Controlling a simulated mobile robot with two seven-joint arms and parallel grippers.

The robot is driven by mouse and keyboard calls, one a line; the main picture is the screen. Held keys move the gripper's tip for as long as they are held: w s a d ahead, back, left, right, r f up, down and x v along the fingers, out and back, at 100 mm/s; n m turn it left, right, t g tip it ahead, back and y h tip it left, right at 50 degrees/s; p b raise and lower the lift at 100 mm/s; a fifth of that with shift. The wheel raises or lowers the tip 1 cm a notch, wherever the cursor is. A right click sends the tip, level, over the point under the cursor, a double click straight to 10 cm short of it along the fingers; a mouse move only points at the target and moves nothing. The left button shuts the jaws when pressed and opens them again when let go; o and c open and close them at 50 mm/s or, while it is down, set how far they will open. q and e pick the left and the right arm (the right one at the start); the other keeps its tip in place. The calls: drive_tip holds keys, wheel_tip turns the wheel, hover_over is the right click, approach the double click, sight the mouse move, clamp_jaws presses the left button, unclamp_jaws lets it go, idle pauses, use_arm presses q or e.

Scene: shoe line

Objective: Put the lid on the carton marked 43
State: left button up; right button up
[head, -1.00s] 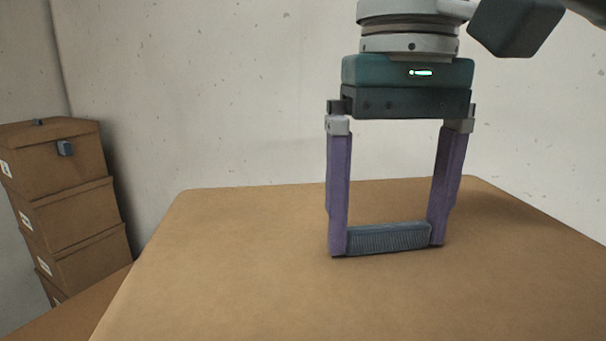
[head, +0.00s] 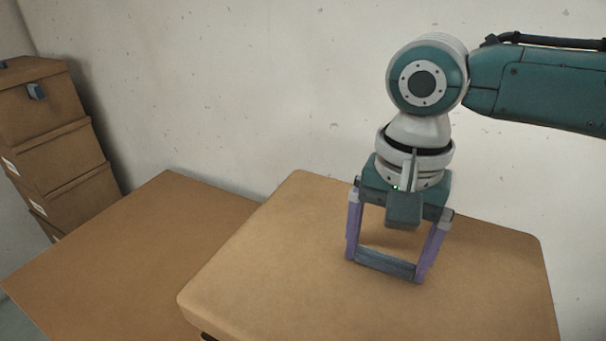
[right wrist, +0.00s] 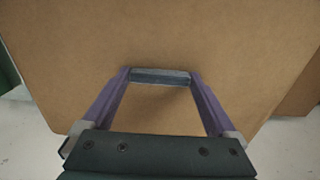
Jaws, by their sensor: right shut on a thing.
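The lid (head: 290,240) is a large flat brown board with rounded corners and a grey ribbed bar handle (head: 384,264) on top. My right gripper (head: 385,269) points down, its purple fingers shut on the two ends of the handle. In the right wrist view the handle (right wrist: 160,76) sits between the fingertips, with the lid (right wrist: 160,35) spread out beneath. The lid hides what is under it, so I cannot tell whether it hangs free or rests on a carton. I see no carton readable as 43. My left gripper is out of view.
A flat brown surface (head: 130,262) lies left of the lid, partly covered by it. A stack of brown cartons (head: 60,155) with white labels, too small to read, stands at the far left. A pale wall (head: 260,90) closes the back.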

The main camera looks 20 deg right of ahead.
sight(383, 269)
drive_tip(key=shift+f+b, duration=2.35)
drive_tip(key=shift+b, duration=0.3)
drive_tip(key=shift+f, duration=0.35)
drive_tip(key=shift+f+b, duration=0.35)
drive_tip(key=shift+f, duration=0.95)
drive_tip(key=shift+p, duration=0.35)
drive_tip(key=shift+f, duration=0.1)
drive_tip(key=shift+f+p, duration=0.3)
drive_tip(key=shift+p, duration=0.3)
